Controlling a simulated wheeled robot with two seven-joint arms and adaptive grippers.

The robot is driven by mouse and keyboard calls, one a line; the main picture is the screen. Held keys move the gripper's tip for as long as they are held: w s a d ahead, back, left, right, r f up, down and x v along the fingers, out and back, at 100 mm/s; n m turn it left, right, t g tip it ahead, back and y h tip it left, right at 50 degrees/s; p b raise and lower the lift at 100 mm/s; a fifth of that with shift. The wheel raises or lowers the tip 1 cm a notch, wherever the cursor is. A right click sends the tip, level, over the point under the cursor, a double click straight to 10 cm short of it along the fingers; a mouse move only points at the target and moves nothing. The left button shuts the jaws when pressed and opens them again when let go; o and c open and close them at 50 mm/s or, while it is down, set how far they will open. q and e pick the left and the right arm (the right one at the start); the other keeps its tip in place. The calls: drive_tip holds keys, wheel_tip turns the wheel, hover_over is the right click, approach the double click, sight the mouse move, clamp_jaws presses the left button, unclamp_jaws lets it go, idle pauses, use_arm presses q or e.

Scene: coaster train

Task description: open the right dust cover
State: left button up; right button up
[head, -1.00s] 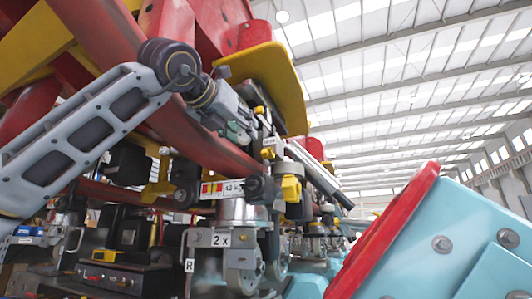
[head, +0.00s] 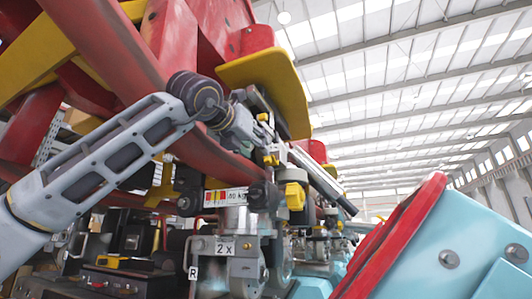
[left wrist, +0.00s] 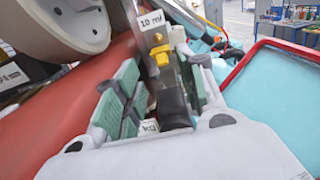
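My left gripper (head: 258,135) is under the yellow panel, beside a red tube of the train; its fingers are partly hidden in the head view. In the left wrist view the gripper (left wrist: 162,92) has its two green-padded fingers apart. A dark block and an upright metal part with a yellow piece (left wrist: 163,56) lie in line with the gap; I cannot tell whether they touch the fingers. I cannot tell for sure which part is the right dust cover. My right gripper is not in view.
Red tubes (head: 225,158) and a yellow panel (head: 265,88) crowd the arm. A light-blue body with a red rim (head: 400,230) stands at right. Upper right is open.

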sight(267, 157)
use_arm(q)
drive_tip(key=shift+p+x, duration=1.55)
drive_tip(key=shift+x, duration=2.6)
drive_tip(key=c, duration=0.7)
drive_tip(key=shift+f, duration=0.1)
